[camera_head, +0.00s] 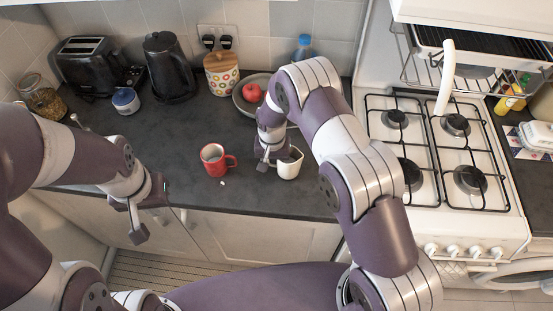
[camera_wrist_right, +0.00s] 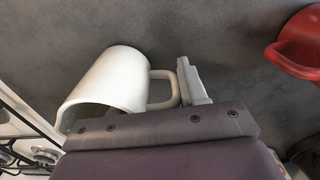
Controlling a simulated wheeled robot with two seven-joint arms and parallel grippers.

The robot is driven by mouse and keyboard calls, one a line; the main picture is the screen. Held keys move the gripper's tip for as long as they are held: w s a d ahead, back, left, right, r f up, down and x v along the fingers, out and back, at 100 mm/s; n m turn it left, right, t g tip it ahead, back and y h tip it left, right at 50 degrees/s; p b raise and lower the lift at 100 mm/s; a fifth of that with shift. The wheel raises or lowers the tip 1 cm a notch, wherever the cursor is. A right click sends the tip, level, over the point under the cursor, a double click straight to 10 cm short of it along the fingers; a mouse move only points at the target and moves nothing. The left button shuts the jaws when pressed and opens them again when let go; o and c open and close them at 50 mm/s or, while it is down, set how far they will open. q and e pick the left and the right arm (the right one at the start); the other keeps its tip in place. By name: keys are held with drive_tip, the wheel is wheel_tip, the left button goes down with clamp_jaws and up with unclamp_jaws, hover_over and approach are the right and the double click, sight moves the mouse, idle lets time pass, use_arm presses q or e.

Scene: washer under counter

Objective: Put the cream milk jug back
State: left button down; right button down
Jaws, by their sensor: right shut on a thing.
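The cream milk jug (camera_head: 290,166) is at the front of the dark worktop, just right of the red mug. My right gripper (camera_head: 267,158) is at the jug's left side, where its handle is. In the right wrist view the jug (camera_wrist_right: 105,82) shows its open mouth toward the lower left. The right gripper (camera_wrist_right: 188,85) is shut on the jug's handle, with one grey finger visible beside the loop. I cannot tell whether the jug touches the worktop. My left gripper (camera_head: 136,222) hangs empty in front of the worktop's front edge; its finger gap is unclear.
The red mug (camera_head: 214,160) stands close left of the jug. A bowl with a red apple (camera_head: 251,92), a dotted canister (camera_head: 222,75), a kettle (camera_head: 170,68) and a toaster (camera_head: 92,62) stand behind. The gas hob (camera_head: 440,150) is at right. The worktop's left middle is clear.

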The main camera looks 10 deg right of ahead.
drive_tip(key=shift+f, duration=0.1)
drive_tip(key=shift+f, duration=0.1)
drive_tip(key=c, duration=0.6)
unclamp_jaws()
